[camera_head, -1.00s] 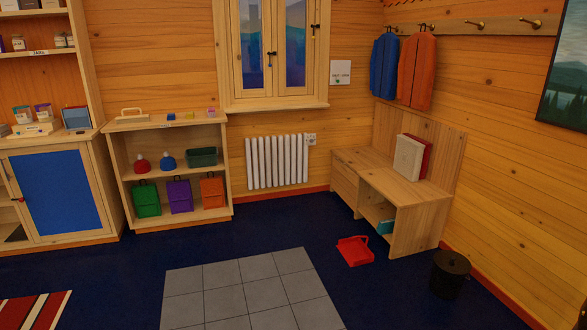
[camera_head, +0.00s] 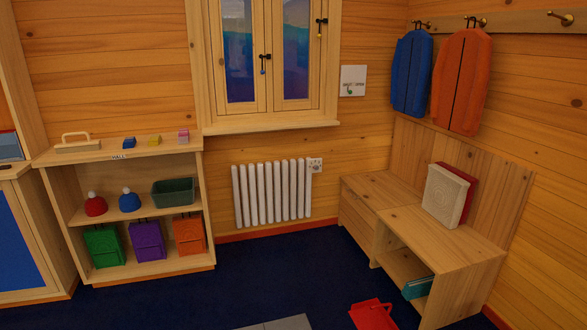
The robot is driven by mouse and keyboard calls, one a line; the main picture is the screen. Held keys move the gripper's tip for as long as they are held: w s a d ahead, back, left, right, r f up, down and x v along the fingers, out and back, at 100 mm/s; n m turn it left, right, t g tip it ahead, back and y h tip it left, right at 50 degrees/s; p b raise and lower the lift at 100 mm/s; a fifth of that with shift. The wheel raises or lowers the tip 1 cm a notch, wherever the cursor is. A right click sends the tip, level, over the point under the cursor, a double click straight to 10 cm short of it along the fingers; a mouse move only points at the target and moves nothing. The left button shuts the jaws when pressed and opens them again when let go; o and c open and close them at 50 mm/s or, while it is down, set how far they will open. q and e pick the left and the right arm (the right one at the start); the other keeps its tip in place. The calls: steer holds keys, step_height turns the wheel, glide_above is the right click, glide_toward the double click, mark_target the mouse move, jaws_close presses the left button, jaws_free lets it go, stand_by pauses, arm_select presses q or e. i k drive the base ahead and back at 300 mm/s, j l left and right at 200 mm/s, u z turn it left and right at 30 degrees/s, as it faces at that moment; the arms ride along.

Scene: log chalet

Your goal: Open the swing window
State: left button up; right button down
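The swing window (camera_head: 268,60) is in the back wall at the top of the head view, with two glass panes in a pale wooden frame. Its upper part is cut off by the picture edge. Both sashes look shut. A dark handle with a blue hanging piece (camera_head: 263,62) is on the left sash near the middle. A second dark handle with a yellow hanging piece (camera_head: 320,25) is on the right side, higher up. Neither of my grippers shows in this view.
A white radiator (camera_head: 271,193) is below the window. A low shelf (camera_head: 130,157) with bags and small things stands left. A wooden bench (camera_head: 440,238) stands right, under blue (camera_head: 411,74) and orange (camera_head: 460,82) hanging jackets.

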mark_target(223, 108)
steer(key=i, duration=2.05)
steer(key=i+z, duration=0.1)
steer(key=i, duration=0.55)
steer(key=i+j, duration=0.15)
steer(key=i, duration=0.45)
steer(key=i+z, duration=0.15)
steer(key=i, duration=0.5)
steer(key=i+j+z, duration=0.2)
steer(key=l, duration=0.1)
